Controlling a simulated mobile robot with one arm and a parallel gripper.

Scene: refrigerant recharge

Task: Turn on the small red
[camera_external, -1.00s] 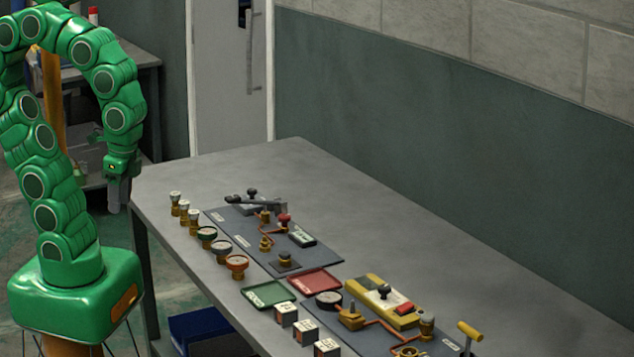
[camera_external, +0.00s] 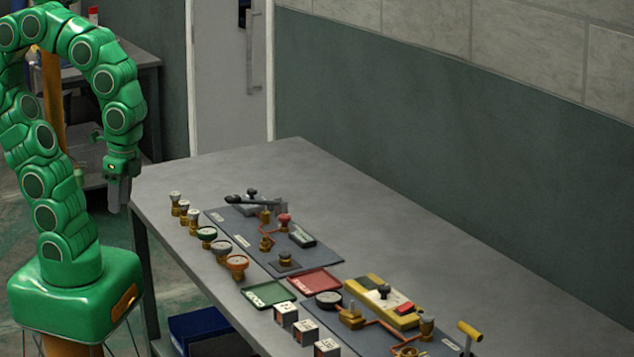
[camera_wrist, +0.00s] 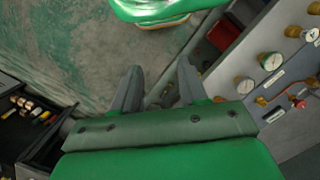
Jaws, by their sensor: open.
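A small red knob (camera_external: 284,218) sits on brass and copper pipework on the dark far panel (camera_external: 226,232) on the bench. It also shows as a red spot at the right edge of the wrist view (camera_wrist: 299,103). A second small red part (camera_external: 404,308) is on the yellow unit (camera_external: 372,300) of the nearer panel. My gripper (camera_external: 118,207) hangs fingers down off the bench's left edge, well apart from both. In the wrist view my gripper (camera_wrist: 158,88) has its fingers apart with nothing between them.
Several gauges and valves, including a green-rimmed one (camera_external: 206,234) and an orange one (camera_external: 236,263), line the bench's front edge. A green tray (camera_external: 268,294), a red tray (camera_external: 315,281) and white-topped blocks (camera_external: 286,313) stand nearby. The bench's back (camera_external: 400,220) is clear.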

